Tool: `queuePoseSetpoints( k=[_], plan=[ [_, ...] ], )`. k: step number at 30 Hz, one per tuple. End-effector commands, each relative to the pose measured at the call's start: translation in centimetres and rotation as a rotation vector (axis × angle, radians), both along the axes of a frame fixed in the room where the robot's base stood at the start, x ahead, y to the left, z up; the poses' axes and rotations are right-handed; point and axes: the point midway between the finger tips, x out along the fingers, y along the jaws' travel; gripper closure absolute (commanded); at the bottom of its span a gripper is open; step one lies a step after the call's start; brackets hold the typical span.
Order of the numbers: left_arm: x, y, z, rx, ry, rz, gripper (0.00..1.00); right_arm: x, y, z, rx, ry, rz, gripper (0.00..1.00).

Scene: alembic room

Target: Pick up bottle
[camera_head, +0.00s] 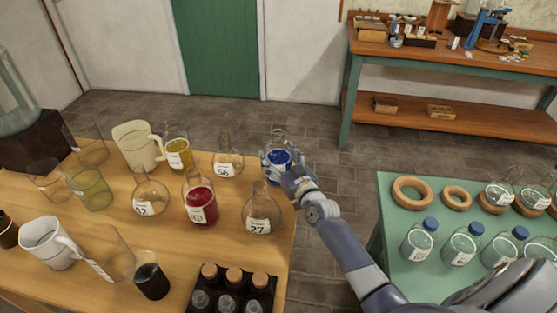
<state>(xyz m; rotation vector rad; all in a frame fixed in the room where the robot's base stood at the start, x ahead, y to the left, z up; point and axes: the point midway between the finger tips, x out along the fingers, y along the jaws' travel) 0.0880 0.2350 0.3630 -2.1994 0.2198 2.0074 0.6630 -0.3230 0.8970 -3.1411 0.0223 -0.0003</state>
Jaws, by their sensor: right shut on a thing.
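A glass bottle with blue liquid (279,157) is held by my right gripper (277,162). It is upright, near the right edge of the wooden table (115,241). The gripper is shut around its lower part, and its fingers hide part of the bottle. I cannot tell whether the bottle's base touches the table. My right arm comes in from the lower right. My left gripper is not in view.
On the wooden table, a clear flask marked 27 (258,223), a red flask (200,205) and a flask marked 56 (226,165) stand close to the gripper. A green table (393,200) with capped bottles and cork rings stands at right. Floor shows between the tables.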

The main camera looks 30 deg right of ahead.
Motion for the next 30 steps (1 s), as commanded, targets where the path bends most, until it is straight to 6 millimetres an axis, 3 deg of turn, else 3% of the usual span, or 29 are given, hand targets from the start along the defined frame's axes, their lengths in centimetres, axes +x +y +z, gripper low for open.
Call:
queuePoseSetpoints(
  k=[11,30],
  plan=[
    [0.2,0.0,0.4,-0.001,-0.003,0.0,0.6,0.1,0.0,1.8,0.002,-0.009,-0.001,0.84],
    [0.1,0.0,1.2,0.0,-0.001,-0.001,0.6,0.0,0.0,7.7,0.0,-0.008,-0.002,0.84]
  ],
)
